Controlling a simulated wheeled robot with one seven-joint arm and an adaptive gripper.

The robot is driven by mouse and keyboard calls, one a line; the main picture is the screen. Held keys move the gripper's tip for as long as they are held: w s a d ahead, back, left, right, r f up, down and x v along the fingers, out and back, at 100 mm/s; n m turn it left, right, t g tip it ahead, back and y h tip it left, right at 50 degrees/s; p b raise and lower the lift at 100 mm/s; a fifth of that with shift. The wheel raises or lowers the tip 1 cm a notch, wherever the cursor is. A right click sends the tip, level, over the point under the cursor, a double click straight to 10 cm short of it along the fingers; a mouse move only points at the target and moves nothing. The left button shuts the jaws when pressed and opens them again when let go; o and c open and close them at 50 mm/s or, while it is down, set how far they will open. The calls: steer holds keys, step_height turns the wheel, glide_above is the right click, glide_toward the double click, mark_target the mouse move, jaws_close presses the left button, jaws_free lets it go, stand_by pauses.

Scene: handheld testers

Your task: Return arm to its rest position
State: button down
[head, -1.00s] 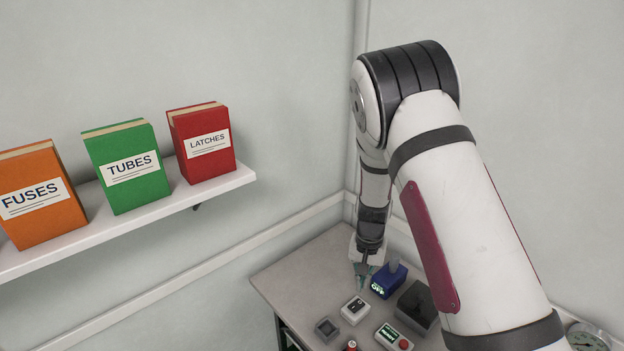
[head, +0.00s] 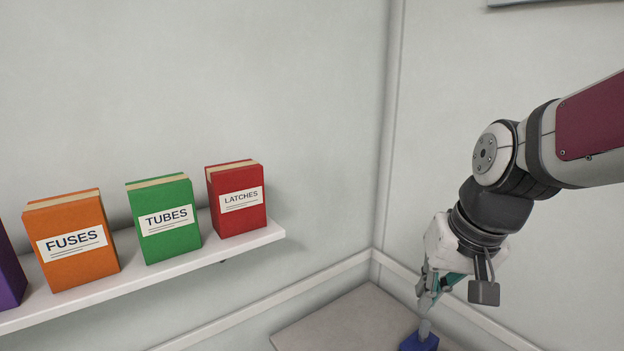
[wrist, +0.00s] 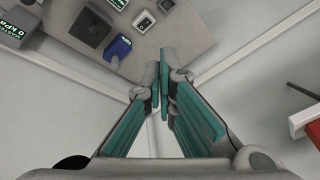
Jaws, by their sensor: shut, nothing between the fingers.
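My gripper (head: 428,297) hangs from my arm at the right of the head view, pointing down above the table's back corner. In the wrist view my gripper (wrist: 159,82) has its teal-padded fingers brought together at the tips, with nothing between them. In the wrist view the blue tester (wrist: 118,50) stands on the table, apart from the fingers.
The grey table (head: 345,318) sits in the room corner. A black box (wrist: 90,27) and a small switch unit (wrist: 144,20) stand near the blue tester. A wall shelf (head: 150,279) at left holds labelled binders. Open space lies between shelf and arm.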

steer(key=s+d+r+n+t+h, duration=0.1)
steer(key=s+r, duration=0.3)
steer(key=s, duration=0.8)
steer(key=shift+s+d+r+t, duration=0.2)
steer(key=shift+s+d+t, duration=0.15)
steer(key=shift+t, duration=0.15)
